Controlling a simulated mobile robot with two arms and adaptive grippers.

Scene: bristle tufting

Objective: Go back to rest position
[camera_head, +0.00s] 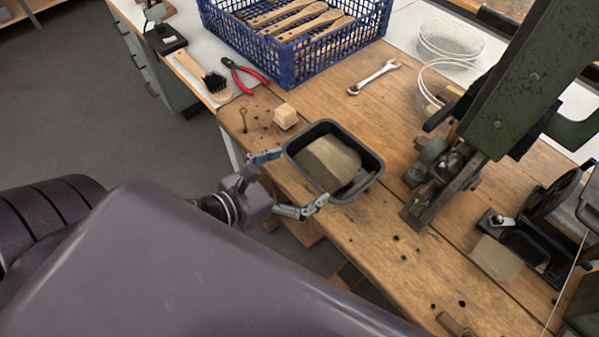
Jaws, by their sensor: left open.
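My left gripper (291,184) is open, at the front edge of the wooden workbench. Its two fingers are spread on the near side of a dark tray (372,160) that holds a grey-brown block (328,162). One fingertip is close to the tray's left corner and the other is close to its near corner. I cannot tell whether they touch the tray. My left arm's purple link fills the lower left. My right gripper is not in view.
A blue crate (292,65) of wooden brush handles stands at the back. A green machine (515,85) stands at right.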

